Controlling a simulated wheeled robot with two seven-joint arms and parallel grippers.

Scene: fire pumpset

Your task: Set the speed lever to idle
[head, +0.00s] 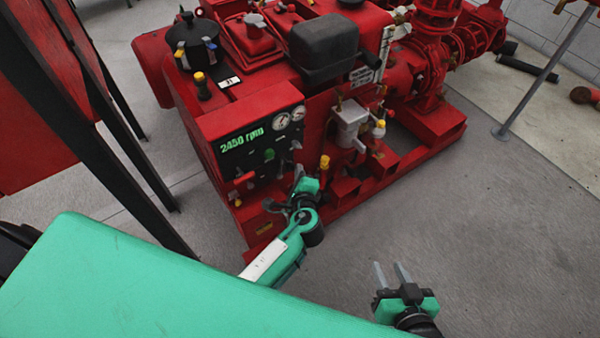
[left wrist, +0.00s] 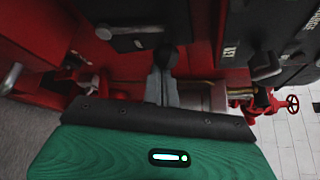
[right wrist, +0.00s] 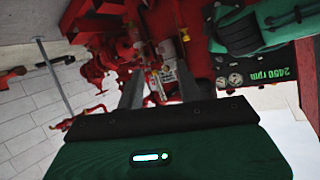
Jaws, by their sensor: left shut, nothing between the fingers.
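The red pump engine's black panel (head: 262,150) reads 2450 rpm in green. A yellow-topped lever (head: 324,162) stands just right of my left gripper (head: 298,174). I cannot tell for certain which part is the speed lever. My left gripper is shut and empty, close in front of the panel's lower right; its fingers (left wrist: 162,84) show together in the left wrist view. My right gripper (head: 392,273) is open and empty above the floor, away from the engine; its fingers (right wrist: 158,90) stand apart.
A grey box (head: 350,122) with a yellow knob (head: 380,125) is mounted right of the panel. Red pipework (head: 430,60) stands at the back right. A red board on black posts (head: 115,120) is at the left. Grey floor (head: 490,220) is clear at the right.

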